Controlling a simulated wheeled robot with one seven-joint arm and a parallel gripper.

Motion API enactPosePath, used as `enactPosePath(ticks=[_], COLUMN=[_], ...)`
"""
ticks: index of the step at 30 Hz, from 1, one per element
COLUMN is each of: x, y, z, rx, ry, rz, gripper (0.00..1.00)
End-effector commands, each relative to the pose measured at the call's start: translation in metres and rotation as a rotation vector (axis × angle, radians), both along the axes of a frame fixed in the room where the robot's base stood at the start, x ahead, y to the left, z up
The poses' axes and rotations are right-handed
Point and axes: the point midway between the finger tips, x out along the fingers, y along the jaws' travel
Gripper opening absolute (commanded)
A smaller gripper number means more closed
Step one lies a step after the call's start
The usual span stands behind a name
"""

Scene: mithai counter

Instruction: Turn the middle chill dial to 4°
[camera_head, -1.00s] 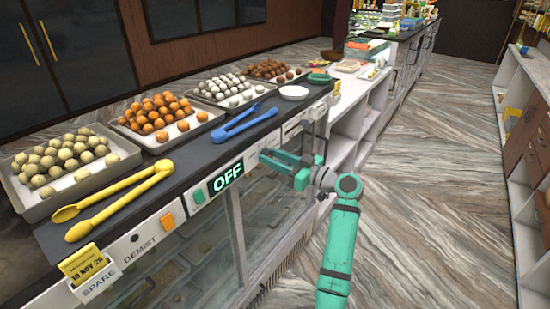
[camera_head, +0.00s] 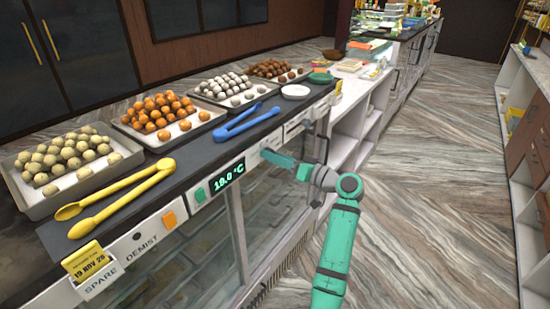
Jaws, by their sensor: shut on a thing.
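My gripper (camera_head: 272,155) is at the counter's front panel, right of the lit display. Its fingers are shut on a chill dial, which they and the gripper body hide. The dial's pointer and marks cannot be seen. The display (camera_head: 227,178) shows a green temperature in °C; it looks like 10.0 or 18.0, too small to be sure. My green arm reaches in from the lower right.
A green switch (camera_head: 200,195) and an orange switch (camera_head: 169,220) sit left of the display. Yellow tongs (camera_head: 120,200) and blue tongs (camera_head: 245,122) lie on the counter above the panel, before trays of sweets. Open floor (camera_head: 430,200) lies to the right.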

Motion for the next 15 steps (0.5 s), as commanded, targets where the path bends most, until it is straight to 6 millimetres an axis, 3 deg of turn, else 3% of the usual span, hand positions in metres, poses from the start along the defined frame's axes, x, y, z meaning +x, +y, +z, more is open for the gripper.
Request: enactPosePath(ticks=[15], x=[-0.0012], y=[-0.0006], z=[0.0012], rx=[0.09], ry=[0.12], rz=[0.001], gripper=[0.07])
